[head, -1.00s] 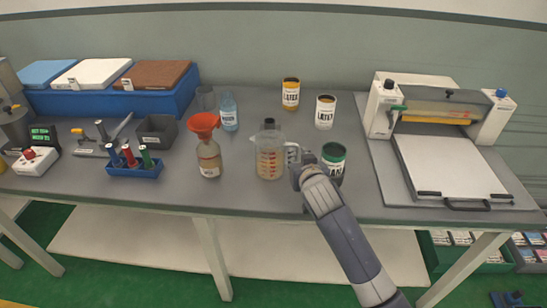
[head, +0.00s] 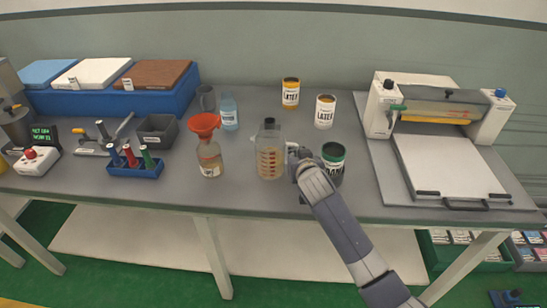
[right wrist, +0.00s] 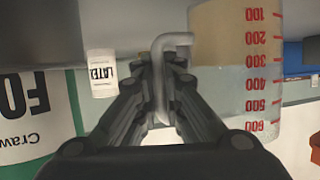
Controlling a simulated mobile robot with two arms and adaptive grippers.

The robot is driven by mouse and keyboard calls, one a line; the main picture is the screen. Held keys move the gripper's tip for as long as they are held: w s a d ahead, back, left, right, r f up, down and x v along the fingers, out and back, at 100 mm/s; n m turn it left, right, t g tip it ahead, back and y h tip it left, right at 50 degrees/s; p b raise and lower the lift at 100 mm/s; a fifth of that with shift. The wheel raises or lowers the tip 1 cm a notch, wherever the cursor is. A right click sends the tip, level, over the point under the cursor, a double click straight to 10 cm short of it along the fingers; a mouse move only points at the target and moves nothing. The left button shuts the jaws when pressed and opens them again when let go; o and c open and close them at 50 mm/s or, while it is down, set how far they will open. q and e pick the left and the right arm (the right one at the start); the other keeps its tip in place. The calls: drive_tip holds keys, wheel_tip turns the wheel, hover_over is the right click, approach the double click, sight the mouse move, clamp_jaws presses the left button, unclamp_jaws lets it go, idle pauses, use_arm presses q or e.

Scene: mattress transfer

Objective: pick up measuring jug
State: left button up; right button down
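The measuring jug (head: 270,158) is clear with red graduation marks. My right gripper (head: 298,158) is at the jug's right side. In the right wrist view its two fingers (right wrist: 163,70) lie on either side of the handle and appear shut on it. My left gripper is not in view.
A green-labelled can (head: 333,160) stands close to the right of my right gripper. A bottle with an orange funnel (head: 208,150) is left of the jug. Latex cans (head: 325,112) and a blue bottle (head: 229,112) stand behind. A white press (head: 445,165) occupies the right.

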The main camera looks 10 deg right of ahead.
drive_tip(key=shift+r, duration=0.3)
